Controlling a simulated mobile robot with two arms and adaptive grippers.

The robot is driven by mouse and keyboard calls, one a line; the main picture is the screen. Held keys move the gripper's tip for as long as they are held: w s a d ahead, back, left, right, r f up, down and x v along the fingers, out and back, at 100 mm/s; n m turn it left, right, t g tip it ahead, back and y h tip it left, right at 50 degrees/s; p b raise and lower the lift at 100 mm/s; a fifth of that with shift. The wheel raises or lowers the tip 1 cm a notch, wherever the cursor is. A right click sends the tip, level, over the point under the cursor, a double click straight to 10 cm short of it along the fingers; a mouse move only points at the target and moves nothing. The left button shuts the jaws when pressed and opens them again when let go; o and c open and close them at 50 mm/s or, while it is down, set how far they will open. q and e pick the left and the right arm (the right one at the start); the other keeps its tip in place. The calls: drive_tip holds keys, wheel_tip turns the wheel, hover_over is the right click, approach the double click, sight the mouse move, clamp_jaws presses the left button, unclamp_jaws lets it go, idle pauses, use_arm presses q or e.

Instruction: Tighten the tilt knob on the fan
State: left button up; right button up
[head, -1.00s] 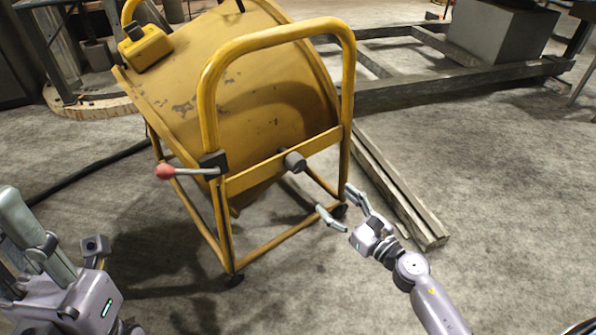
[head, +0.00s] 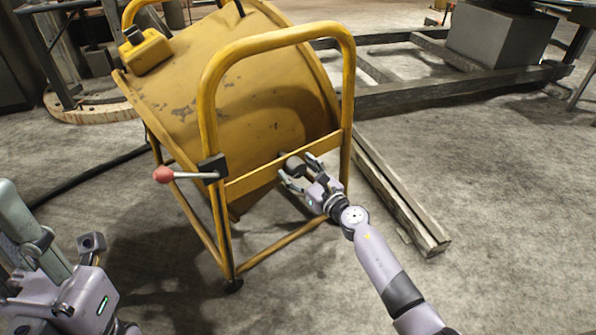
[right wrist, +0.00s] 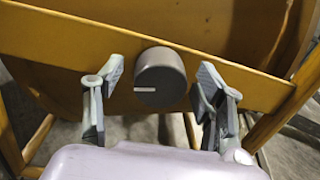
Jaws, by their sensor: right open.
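The yellow fan (head: 245,110) is a large drum tilted in a tubular yellow frame. Its grey tilt knob (head: 295,166) sits on the frame's front crossbar. In the right wrist view the knob (right wrist: 160,77) is round and dark grey, with a white line pointing left. My right gripper (head: 301,173) is open at the knob. In the right wrist view its two fingers (right wrist: 162,90) stand on either side of the knob, with a visible gap on each side. My left arm shows at the lower left; its fingertips are not clearly visible.
A lever with a red ball end (head: 164,174) sticks out left from the frame. Wooden beams (head: 400,205) lie on the floor right of the fan. A black cable (head: 85,175) runs behind it at left. The floor at front right is clear.

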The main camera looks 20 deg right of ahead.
drive_tip(key=shift+w, duration=0.15)
drive_tip(key=c, duration=1.2)
drive_tip(key=shift+o, duration=0.2)
